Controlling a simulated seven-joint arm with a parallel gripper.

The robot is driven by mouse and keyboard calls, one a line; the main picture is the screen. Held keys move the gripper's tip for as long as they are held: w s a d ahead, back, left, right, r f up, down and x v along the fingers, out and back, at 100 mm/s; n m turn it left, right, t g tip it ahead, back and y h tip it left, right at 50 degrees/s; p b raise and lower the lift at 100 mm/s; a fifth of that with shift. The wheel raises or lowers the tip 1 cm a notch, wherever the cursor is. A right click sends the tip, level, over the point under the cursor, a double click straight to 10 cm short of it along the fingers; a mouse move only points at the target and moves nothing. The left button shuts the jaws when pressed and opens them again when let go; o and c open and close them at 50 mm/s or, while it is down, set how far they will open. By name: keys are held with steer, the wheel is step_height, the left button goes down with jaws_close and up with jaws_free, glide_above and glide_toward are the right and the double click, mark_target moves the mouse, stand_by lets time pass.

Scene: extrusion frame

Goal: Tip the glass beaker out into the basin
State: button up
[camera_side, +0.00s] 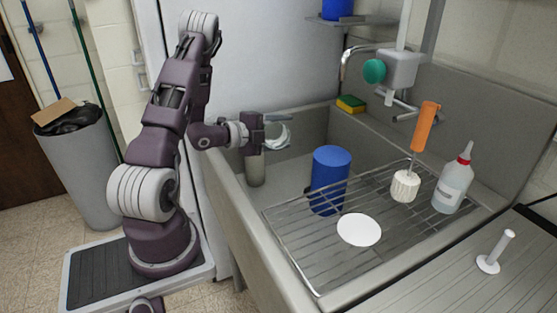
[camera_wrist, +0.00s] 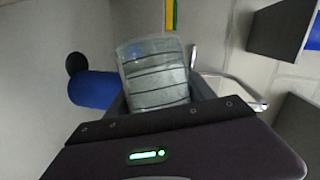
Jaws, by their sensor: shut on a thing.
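My gripper (camera_side: 264,132) is shut on the glass beaker (camera_side: 279,137) over the left part of the grey basin (camera_side: 318,127). The beaker is clear and looks tipped well over, its far end pointing right in the side view. In the wrist view the beaker (camera_wrist: 156,76) shows beyond the dark gripper body, with dark lines across its glass. I cannot tell whether anything is inside it or flowing out. The jaws partly hide its near end.
A blue cylinder (camera_side: 330,180) stands right of the gripper by a wire rack (camera_side: 310,237). The rack area holds a white disc (camera_side: 359,229), an orange-handled brush (camera_side: 424,127) and a bottle (camera_side: 453,183). A beige cylinder (camera_side: 255,170) is below my gripper. The tap (camera_side: 350,58) is behind.

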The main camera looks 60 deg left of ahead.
mark_target(280, 134)
steer(key=shift+w+a+f+n+g+h, duration=0.1)
steer(key=shift+a+f+n+g+h, duration=0.3)
steer(key=shift+n, duration=0.4)
step_height(280, 134, down, 3)
steer(key=n+h, duration=0.1)
steer(key=n, duration=0.2)
steer(key=shift+r+g+h, duration=0.2)
steer(key=shift+g+h, duration=0.2)
steer(key=shift+a+f+n+h, duration=0.1)
steer(key=shift+f+n+h, duration=0.05)
steer(key=shift+n+h, duration=0.15)
steer(key=shift+w+a+r+n+g+h, duration=0.25)
steer(key=shift+a+r+n+h, duration=0.1)
steer(key=shift+a+n, duration=0.15)
steer(key=shift+w+a+r+n+g+h, duration=0.1)
steer(key=shift+a+r+n+g+h, duration=0.2)
steer(key=shift+a+n, duration=0.2)
steer(key=shift+n+h, duration=0.65)
steer(key=shift+n, duration=0.05)
steer(key=r, duration=0.2)
steer(key=a+r, duration=0.1)
steer(key=r, duration=0.1)
steer(key=shift+w, duration=0.1)
steer(key=shift+w+a+r+n+h, duration=0.15)
steer(key=shift+a+r+n+h, duration=0.15)
steer(key=shift+n+h, duration=0.3)
